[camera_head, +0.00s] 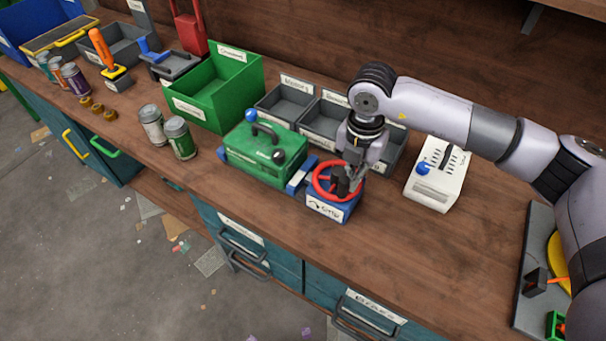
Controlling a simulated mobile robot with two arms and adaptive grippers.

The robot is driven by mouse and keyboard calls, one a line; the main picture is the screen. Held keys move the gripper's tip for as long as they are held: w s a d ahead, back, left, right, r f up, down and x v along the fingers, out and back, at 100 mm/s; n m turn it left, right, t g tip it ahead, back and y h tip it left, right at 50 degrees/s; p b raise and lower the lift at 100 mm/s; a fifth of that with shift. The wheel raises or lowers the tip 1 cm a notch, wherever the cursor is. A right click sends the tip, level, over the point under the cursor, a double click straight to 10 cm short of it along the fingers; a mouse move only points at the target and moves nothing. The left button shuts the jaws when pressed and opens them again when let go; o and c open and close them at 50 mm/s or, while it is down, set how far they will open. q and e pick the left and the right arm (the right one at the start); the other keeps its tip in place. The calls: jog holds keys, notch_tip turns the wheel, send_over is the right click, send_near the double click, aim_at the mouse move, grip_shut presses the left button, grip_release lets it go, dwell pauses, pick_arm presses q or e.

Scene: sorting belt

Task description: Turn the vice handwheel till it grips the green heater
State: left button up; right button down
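The green heater (262,157) is a box with a dark top handle and a black knob, standing on the bench. A blue jaw (297,182) of the vice is close to its right end, and a small blue part shows at its left end. I cannot tell whether the jaws touch it. The vice's blue body (328,209) carries the red handwheel (319,185). My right gripper (343,186) points down at the handwheel, its dark fingers over the hub and right part of the rim. Whether they are closed is too small to tell. My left gripper is out of view.
Grey bins (282,101) stand behind my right gripper, and a white device (437,174) is to its right. A large green crate (214,91) and two cans (179,138) are left of the heater. The bench front edge is close; bare wood lies right of the vice.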

aim_at(341, 180)
jog(key=shift+s+a+f, duration=0.1)
jog(key=shift+s+a, duration=0.15)
jog(key=shift+a, duration=0.3)
jog(key=shift+s+a+f, duration=0.1)
jog(key=shift+s+a, duration=0.1)
jog(key=shift+a, duration=0.35)
jog(key=shift+a+b, duration=0.3)
jog(key=shift+a, duration=0.1)
jog(key=shift+f, duration=0.1)
jog(key=shift+d, duration=0.35)
jog(key=shift+d+r+b, duration=0.15)
jog(key=shift+r+b, duration=0.05)
jog(key=shift+b, duration=0.1)
jog(key=shift+w+d+r, duration=0.1)
jog(key=shift+w+d, duration=0.2)
jog(key=shift+d, duration=0.15)
notch_tip(341, 180, up, 9)
jog(key=p, duration=0.4)
